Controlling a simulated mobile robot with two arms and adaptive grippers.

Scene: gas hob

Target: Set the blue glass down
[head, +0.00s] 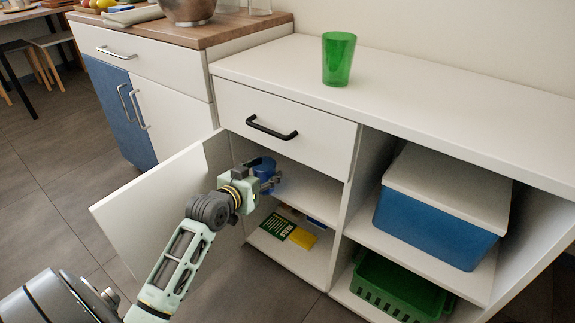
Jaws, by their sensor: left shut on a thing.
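My left gripper (272,179) reaches in from the lower left, into the open compartment under the drawer of the white cabinet (420,90). It is shut on the blue glass (264,166), which shows only partly behind the gripper. The glass is at the height of the upper shelf (310,187). I cannot tell whether its base touches that shelf. My right gripper is not in view.
The cabinet door (150,205) stands open to the left of my arm. A green glass (338,58) stands on the cabinet top. A lower shelf holds a green booklet (277,226) and a yellow item (303,238). A blue box (430,225) and green basket (395,290) are right.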

